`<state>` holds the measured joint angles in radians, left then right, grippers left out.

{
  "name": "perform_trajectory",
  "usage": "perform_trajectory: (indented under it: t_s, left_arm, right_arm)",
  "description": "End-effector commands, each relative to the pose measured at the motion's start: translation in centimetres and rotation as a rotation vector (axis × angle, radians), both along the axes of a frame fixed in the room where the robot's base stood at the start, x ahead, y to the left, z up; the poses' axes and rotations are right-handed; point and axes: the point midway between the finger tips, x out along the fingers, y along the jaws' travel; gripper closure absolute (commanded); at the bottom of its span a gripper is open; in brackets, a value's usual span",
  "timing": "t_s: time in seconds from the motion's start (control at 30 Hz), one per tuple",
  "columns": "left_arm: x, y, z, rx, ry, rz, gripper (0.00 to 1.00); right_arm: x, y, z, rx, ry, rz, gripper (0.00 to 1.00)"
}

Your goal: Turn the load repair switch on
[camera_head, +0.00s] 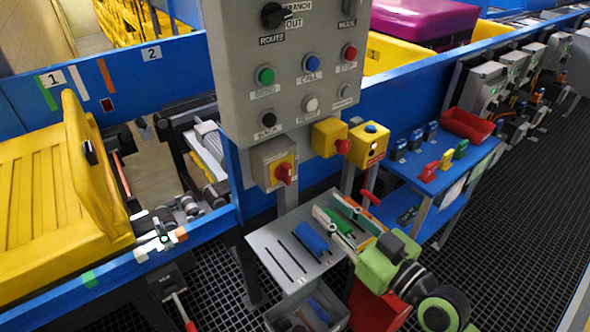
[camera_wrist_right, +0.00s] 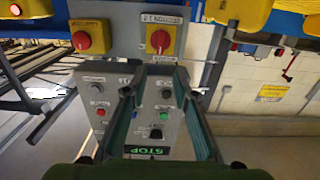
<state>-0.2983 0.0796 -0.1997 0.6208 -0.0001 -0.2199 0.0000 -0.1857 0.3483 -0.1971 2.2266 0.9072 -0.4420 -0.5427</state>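No readable label in either view says "load repair", so I cannot tell which control is that switch. In the head view, a red rotary switch (camera_head: 283,172) on a yellow plate sits on a grey box under the control panel. My left gripper is not in view.
The grey control panel (camera_head: 285,70) has several buttons and knobs. A yellow box with a red knob (camera_head: 329,138) and another yellow box (camera_head: 370,145) stand beside it. The grey shelf (camera_head: 270,252) holds tools. A yellow tray (camera_head: 40,190) is at left. Grating floor lies right.

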Motion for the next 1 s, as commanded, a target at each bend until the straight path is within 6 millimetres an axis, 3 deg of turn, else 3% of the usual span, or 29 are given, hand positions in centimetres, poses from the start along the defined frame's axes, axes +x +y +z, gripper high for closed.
perform_trajectory:
  t_s: [0.6,1.0]
  left_arm:
    - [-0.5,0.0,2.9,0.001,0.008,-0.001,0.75]
    - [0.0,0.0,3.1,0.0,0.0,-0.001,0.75]
  right_arm:
    - [9.4,6.7,0.1,0.002,0.002,-0.001,0.74]
    - [10.6,7.7,-0.1,0.0,0.002,-0.002,0.74]
